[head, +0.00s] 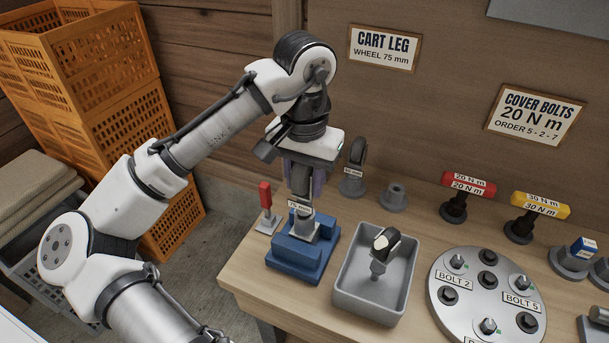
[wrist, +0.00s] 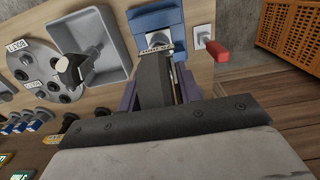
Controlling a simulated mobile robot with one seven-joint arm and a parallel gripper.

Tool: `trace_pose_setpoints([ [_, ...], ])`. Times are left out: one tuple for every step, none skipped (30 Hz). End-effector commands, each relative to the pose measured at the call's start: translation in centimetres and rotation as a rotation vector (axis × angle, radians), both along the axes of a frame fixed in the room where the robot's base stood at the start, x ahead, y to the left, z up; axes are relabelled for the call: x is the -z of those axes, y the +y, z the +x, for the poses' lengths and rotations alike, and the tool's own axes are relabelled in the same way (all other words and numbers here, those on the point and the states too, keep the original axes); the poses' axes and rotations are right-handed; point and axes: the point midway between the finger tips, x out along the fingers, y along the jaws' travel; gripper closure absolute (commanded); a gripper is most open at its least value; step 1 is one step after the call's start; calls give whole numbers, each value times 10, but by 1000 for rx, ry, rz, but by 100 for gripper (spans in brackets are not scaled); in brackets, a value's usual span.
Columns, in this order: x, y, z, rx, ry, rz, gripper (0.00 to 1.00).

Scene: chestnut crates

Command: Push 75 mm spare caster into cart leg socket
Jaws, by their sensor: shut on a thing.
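My gripper (head: 303,196) points down at the left of the bench, shut on the dark wheel of the 75 mm caster. The wheel (wrist: 152,88) shows between the fingers in the wrist view. The caster's "75 mm" label (head: 300,208) faces the head camera. Directly below is the grey cart leg socket (head: 303,231), held in a blue fixture (head: 290,262). The caster is upright, its lower end at or just above the socket. The stem is hidden, so I cannot tell how deep it sits.
A red-handled piece (head: 265,195) stands close left of the fixture. A grey tray (head: 345,290) at right holds another caster (head: 383,245). Behind are a smaller caster (head: 355,165) on a stand and an empty grey stand (head: 393,197). A bolted disc (head: 465,318) lies farther right.

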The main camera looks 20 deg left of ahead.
Motion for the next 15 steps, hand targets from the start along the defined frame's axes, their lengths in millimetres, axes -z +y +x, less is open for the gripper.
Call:
trace_pose_setpoints([
  [2, 0, 0, 0, 0, 0, 97],
  [3, 0, 0, 0, 0, 0, 97],
  [4, 0, 0, 0, 0, 0, 97],
  [4, 0, 0, 0, 0, -1, 97],
  [5, 0, 0, 0, 0, -1, 97],
  [6, 0, 0, 0, 0, -1, 97],
  [7, 0, 0, 0, 0, -1, 97],
  [8, 0, 0, 0, 0, -1, 97],
  [7, 0, 0, 0, 0, -1, 63],
  [7, 0, 0, 0, 0, -1, 59],
  [7, 0, 0, 0, 0, -1, 55],
  [7, 0, 0, 0, 0, -1, 50],
  [7, 0, 0, 0, 0, 0, 46],
  [7, 0, 0, 0, 0, 0, 42],
  [7, 0, 0, 0, 0, 0, 40],
])
